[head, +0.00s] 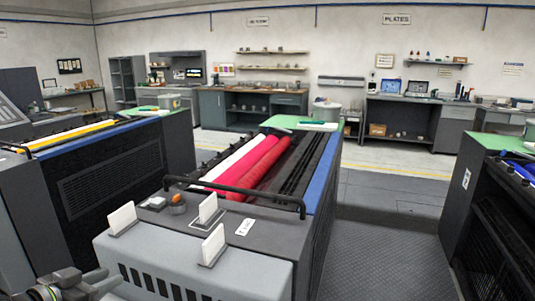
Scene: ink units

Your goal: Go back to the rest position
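My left gripper (98,281) shows at the bottom left corner, partly cut off by the frame edge. It is beside the grey front housing of the near ink unit (195,262), and I cannot make out whether its fingers are apart. I see nothing clearly held in it. My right gripper is not in view. The near ink unit has red rollers (250,168), a pale roller beside them and a black bar across its front. White cards (122,217) stand upright on its front top.
Another ink unit with a yellow roller (70,136) stands at left, and one with blue parts (520,165) at right. Dark floor (385,250) is clear between the near and right units. Workbenches (250,105) and shelves line the back wall.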

